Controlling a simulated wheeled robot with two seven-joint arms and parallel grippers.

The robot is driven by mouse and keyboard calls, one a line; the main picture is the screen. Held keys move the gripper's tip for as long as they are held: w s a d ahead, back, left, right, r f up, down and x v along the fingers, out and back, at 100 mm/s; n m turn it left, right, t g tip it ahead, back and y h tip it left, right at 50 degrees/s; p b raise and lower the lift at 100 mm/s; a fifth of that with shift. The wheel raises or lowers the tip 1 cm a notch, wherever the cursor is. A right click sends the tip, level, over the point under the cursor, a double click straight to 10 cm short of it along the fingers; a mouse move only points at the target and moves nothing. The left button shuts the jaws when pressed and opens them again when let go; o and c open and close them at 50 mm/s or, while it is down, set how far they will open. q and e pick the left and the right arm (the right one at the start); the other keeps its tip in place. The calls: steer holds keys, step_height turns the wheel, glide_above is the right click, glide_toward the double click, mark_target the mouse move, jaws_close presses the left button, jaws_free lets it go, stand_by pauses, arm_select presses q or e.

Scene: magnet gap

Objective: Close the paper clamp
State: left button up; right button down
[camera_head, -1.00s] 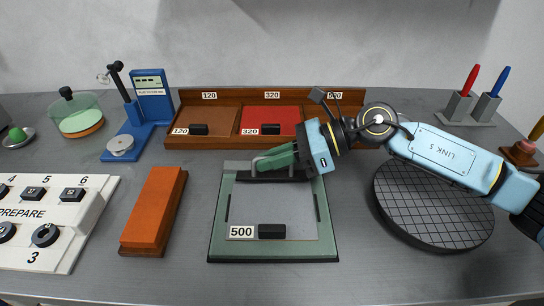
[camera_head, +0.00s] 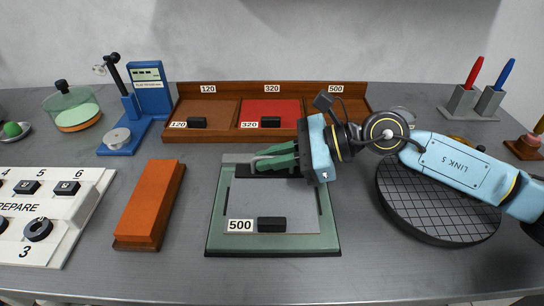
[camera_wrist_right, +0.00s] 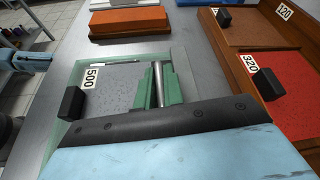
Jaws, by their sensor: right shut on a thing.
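The paper clamp is at the back edge of a green frame (camera_head: 213,225) that holds a grey sheet (camera_head: 262,198) labelled 500. My right gripper (camera_head: 275,160) reaches in from the right over the frame's far edge, with its green fingers pointing left. In the right wrist view, the fingers of my right gripper (camera_wrist_right: 158,88) are shut on a silver metal bar (camera_wrist_right: 158,75) of the clamp. The fingers hide much of the bar, and I cannot tell whether it presses on the paper. My left gripper is not in view.
An orange-brown block (camera_head: 151,205) lies left of the frame. A wooden tray (camera_head: 225,138) with paper compartments stands behind. A round dark gridded disc (camera_head: 440,205) lies to the right under my arm. A white button panel (camera_head: 50,215) is at the far left.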

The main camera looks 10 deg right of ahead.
steer(key=shift+w+r, duration=0.1)
steer(key=shift+w, duration=0.05)
steer(key=c, duration=1.8)
jaws_free()
steer(key=shift+d, duration=0.15)
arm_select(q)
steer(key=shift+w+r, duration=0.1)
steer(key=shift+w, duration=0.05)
arm_select(e)
steer(key=v, duration=1.3)
steer(key=shift+d, duration=0.1)
